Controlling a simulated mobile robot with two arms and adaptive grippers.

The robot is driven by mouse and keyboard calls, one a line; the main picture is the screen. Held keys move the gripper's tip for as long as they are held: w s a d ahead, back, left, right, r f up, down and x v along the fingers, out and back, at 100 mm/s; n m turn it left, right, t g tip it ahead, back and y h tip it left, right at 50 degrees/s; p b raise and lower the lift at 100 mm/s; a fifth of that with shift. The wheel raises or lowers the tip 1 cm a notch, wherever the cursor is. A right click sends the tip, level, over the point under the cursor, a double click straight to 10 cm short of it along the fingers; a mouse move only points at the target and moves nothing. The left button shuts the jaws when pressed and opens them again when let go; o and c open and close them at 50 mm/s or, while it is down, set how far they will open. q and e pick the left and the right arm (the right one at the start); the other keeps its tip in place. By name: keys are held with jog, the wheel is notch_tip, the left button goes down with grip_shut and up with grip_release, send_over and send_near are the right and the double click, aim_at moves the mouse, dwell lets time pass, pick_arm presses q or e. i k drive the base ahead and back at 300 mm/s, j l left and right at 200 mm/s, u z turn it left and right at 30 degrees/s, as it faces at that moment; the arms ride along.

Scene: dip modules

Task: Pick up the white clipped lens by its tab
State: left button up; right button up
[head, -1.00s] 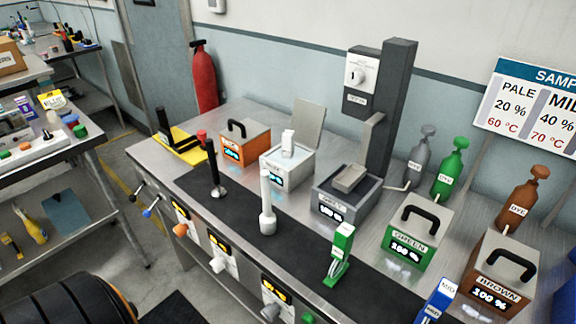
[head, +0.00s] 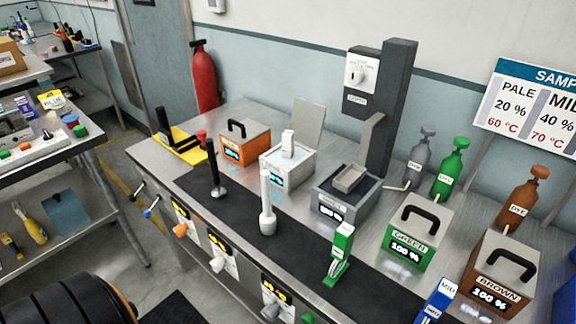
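A white upright tab (head: 288,141) stands out of the white module (head: 287,169), whose lid is raised behind it. It looks like the tab of the white clipped lens; any lens below it is hidden inside the module. A separate white upright piece (head: 267,206) with a round foot stands on the dark mat in front. Neither of my grippers shows in the head view.
Orange (head: 231,150), grey (head: 347,196), green (head: 417,232) and brown (head: 498,274) modules stand along the bench. A black upright piece (head: 214,170) and a green clip (head: 341,252) stand on the dark mat (head: 300,235). A tall grey column (head: 391,115) rises behind the grey module.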

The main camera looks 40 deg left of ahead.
aim_at(288, 136)
jog(key=j+u, duration=0.5)
jog(key=i+j+u, duration=0.1)
jog(key=j+u, duration=0.4)
jog(key=i+j+u, duration=0.15)
jog(key=j+u, duration=0.35)
